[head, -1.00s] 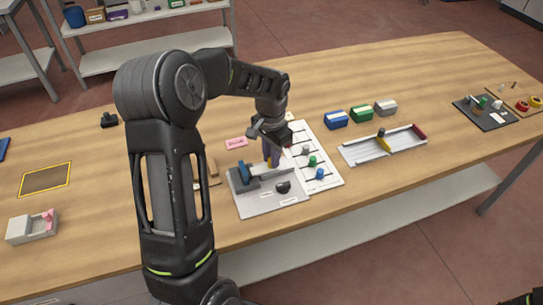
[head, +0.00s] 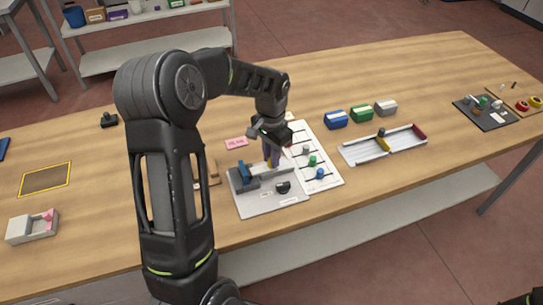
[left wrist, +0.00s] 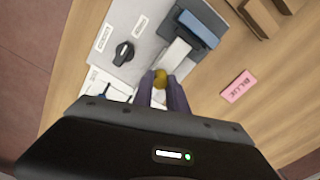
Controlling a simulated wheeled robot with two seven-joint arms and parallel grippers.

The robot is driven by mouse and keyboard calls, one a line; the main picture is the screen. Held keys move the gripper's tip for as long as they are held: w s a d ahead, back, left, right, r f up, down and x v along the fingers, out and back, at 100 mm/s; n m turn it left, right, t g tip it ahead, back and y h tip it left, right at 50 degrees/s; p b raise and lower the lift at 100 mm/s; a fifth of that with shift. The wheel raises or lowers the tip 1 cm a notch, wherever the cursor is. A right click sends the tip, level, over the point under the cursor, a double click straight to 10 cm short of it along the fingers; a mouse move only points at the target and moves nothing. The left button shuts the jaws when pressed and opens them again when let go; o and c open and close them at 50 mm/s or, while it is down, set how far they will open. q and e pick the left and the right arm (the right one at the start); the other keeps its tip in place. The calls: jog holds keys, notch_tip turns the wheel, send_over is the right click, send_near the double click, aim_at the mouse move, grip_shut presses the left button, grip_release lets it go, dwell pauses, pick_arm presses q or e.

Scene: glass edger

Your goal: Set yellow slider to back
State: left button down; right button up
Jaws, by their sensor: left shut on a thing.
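My left gripper (head: 268,163) reaches down over the grey plate (head: 240,203), which carries a blue block (head: 245,173) and a black knob. In the left wrist view the fingers (left wrist: 168,88) are shut on a small round yellow slider knob (left wrist: 160,79). The knob is near the end of a pale bar (left wrist: 177,54) beside the blue block (left wrist: 193,29). The gripper mostly hides the yellow knob in the head view, and what lies beneath it is hidden.
A white board (head: 327,183) with grey, green and blue knobs lies right of the plate. A tray (head: 350,155) with a yellow divider lies farther right, with blue, green and grey boxes behind it. A pink label (head: 236,143) lies behind the plate.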

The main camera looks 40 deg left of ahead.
dwell(0.3)
pick_arm(q)
jog(key=shift+w+d+r, duration=0.1)
jog(key=shift+w+d, duration=0.45)
jog(key=shift+w, duration=0.25)
jog(key=shift+w+d, duration=0.55)
jog(key=shift+w, duration=0.25)
jog(key=c, duration=1.4)
grip_release()
jog(key=shift+o, duration=0.4)
